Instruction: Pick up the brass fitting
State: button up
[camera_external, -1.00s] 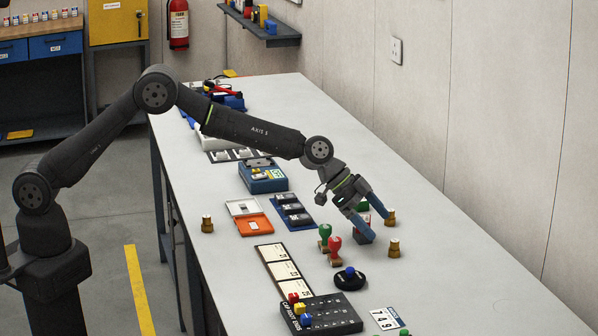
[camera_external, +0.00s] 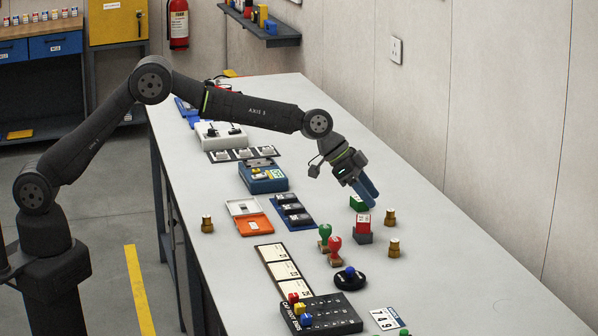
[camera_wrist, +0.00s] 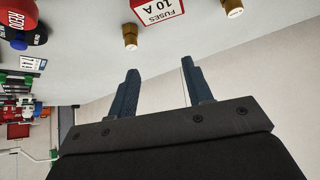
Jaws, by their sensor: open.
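Several brass fittings stand upright on the bench. One (camera_external: 389,217) is at the right, behind another (camera_external: 394,248); a third (camera_external: 207,224) is by the left edge. In the wrist view, one fitting (camera_wrist: 130,37) is at the top centre and another (camera_wrist: 232,8) is cut by the top edge. My gripper (camera_external: 371,196) is above the bench, up and left of the right-hand fittings. In the wrist view its blue fingers (camera_wrist: 159,72) are apart, with nothing between them.
A red-and-white fuse box (camera_external: 363,222) on a grey base and a green block (camera_external: 358,203) stand near my gripper. Red (camera_external: 334,246) and green (camera_external: 325,236) stamps are to the left. The bench (camera_external: 455,275) is bare at the right.

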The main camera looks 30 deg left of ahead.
jog(key=w+a+r+n+t+y, duration=0.2)
jog(key=w+a+r+n, duration=0.1)
jog(key=w+a+r, duration=0.35)
send_over(390, 210)
jog(key=s+a, duration=0.2)
jog(key=shift+n, duration=0.3)
notch_tip(390, 210, down, 10)
jog(key=shift+s+a, duration=0.1)
jog(key=shift+s, duration=0.05)
jog(key=f, duration=0.2)
jog(key=w+f, duration=0.1)
jog(key=shift+w+d+f, duration=0.1)
jog(key=shift+d+f, duration=0.05)
jog(key=shift+d, duration=0.25)
jog(key=shift+x, duration=0.9)
grip_shut()
